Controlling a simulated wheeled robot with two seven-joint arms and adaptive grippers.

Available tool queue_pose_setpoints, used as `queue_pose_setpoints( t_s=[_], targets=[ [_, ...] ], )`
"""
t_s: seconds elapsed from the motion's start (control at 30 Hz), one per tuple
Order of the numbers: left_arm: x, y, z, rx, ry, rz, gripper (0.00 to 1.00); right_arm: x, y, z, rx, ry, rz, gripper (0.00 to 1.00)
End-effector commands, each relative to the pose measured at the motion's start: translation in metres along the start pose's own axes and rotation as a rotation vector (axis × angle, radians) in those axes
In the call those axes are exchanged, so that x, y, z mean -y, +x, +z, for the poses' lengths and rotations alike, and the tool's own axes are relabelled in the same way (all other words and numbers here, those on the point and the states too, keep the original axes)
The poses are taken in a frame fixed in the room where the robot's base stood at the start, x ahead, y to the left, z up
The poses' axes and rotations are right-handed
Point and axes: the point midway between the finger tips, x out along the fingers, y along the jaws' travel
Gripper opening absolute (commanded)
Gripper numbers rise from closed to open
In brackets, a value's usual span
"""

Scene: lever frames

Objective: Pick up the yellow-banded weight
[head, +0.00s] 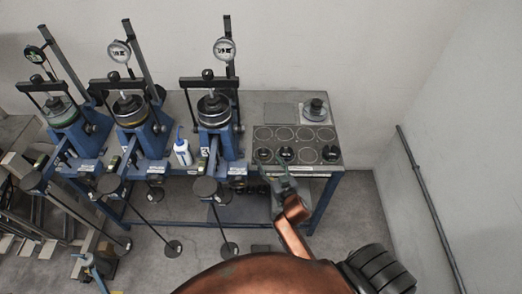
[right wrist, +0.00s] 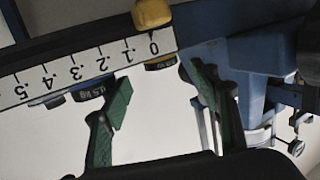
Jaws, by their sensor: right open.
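My right gripper (head: 284,184) is at the front edge of the bench, below the row of dark weights in the head view. In the right wrist view the right gripper (right wrist: 157,78) is open, its two green fingers apart with nothing between them. A yellow rounded piece (right wrist: 152,14) is at the top of that view, with a yellow-edged part (right wrist: 160,63) just below the scale, beyond the fingertips. I cannot tell whether these are the yellow-banded weight. No yellow band is clear on the bench weights in the head view. My left gripper is not in view.
A white numbered scale (right wrist: 80,70) crosses the wrist view, with a dark blue weight (right wrist: 88,91) under it. In the head view, several blue lever frames (head: 215,140) and a white bottle (head: 183,152) stand left. A tray of ringed spots (head: 296,134) holds dark weights.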

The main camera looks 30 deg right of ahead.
Motion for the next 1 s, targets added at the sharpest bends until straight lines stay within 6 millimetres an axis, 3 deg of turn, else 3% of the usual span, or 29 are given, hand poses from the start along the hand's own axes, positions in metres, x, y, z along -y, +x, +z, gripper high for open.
queue_pose_setpoints(
  t_s=[0.23,0.5,0.8,1.0],
  targets=[
    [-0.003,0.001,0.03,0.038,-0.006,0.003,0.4,0.002,0.029,0.0,0.0,0.0,-0.004,0.56],
    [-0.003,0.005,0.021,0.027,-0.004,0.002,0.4,0.001,0.065,0.001,0.001,0.0,-0.001,0.56],
    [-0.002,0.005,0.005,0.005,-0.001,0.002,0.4,0.0,0.069,0.0,0.0,0.001,0.001,0.56],
    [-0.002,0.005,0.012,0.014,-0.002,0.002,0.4,0.0,0.069,0.0,0.001,0.001,0.001,0.43]
  ],
)
